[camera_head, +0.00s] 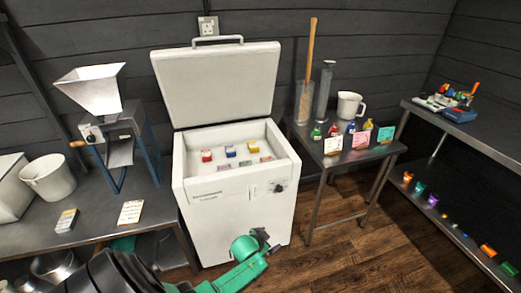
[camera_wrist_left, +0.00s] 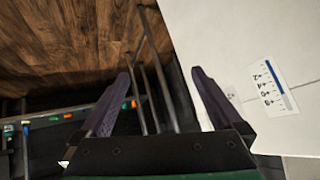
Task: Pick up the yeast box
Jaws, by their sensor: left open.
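Several small boxes lie inside the open white chest freezer (camera_head: 235,205): a red one (camera_head: 207,156), a blue one (camera_head: 230,151) and a yellowish one (camera_head: 253,147) in the back row. Lower, flatter packs (camera_head: 223,167) lie in front of them. I cannot tell which is the yeast box; the labels are too small to read. My left gripper (camera_head: 266,240), on a green arm, is in front of the freezer and below its rim. In the left wrist view its two dark fingers (camera_wrist_left: 161,72) are apart with nothing between them. My right gripper does not show.
The freezer lid (camera_head: 217,85) stands raised. A small table (camera_head: 350,155) with bottles, cards and a white jug (camera_head: 350,105) stands to the right. A bench with a mill (camera_head: 112,130) and white bucket (camera_head: 48,178) is to the left. A shelf (camera_head: 470,135) stands far right.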

